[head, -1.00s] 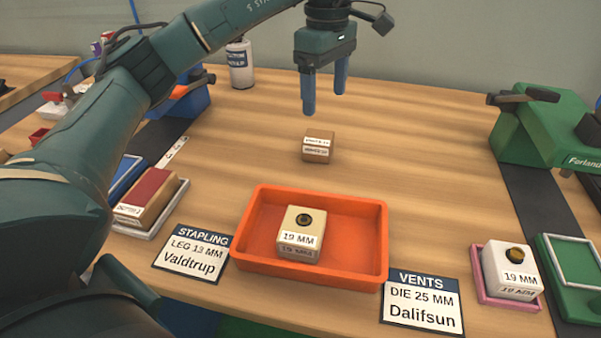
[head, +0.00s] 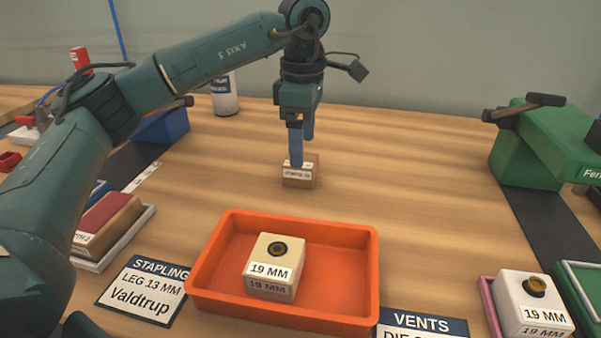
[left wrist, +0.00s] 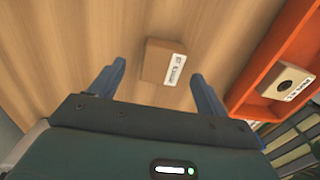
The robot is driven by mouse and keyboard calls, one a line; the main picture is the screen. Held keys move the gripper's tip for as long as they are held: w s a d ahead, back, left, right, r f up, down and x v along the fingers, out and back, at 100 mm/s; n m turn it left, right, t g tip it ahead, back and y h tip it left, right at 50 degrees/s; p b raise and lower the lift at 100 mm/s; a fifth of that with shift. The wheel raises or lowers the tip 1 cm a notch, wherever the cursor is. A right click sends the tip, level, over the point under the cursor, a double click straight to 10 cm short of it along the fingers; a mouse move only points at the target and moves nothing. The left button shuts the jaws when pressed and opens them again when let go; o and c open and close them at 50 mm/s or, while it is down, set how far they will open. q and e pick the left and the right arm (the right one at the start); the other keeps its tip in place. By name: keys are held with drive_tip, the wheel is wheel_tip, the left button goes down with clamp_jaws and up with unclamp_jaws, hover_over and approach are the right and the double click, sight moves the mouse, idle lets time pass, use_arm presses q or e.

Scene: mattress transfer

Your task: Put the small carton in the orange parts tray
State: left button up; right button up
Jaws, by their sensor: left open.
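The small carton (head: 301,177) is a brown box with a white label, standing on the wooden table behind the orange parts tray (head: 203,262). In the left wrist view the carton (left wrist: 157,62) lies ahead of and between the fingers. My left gripper (head: 302,152) is open and points down at the carton; in the head view one finger overlaps the carton's front. In the left wrist view its two blue fingers (left wrist: 157,84) are apart with nothing held. The orange tray (left wrist: 262,68) shows at the right there. My right gripper is not in view.
A cream 19 MM block (head: 273,272) sits in the orange tray. A similar white block (head: 531,308) stands at the right. A green machine (head: 535,150) is at the right, and a white bottle (head: 225,97) at the back. The table around the carton is clear.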

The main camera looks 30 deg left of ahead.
use_arm(q)
drive_tip(key=f, duration=0.1)
drive_tip(key=f+b, duration=0.1)
drive_tip(key=f, duration=0.2)
drive_tip(key=shift+s+a+f, duration=0.1)
drive_tip(key=shift+s+f, duration=0.15)
drive_tip(key=shift+f, duration=0.15)
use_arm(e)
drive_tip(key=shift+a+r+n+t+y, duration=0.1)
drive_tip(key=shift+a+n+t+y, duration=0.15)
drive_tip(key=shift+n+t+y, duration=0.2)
use_arm(q)
drive_tip(key=c, duration=1.2)
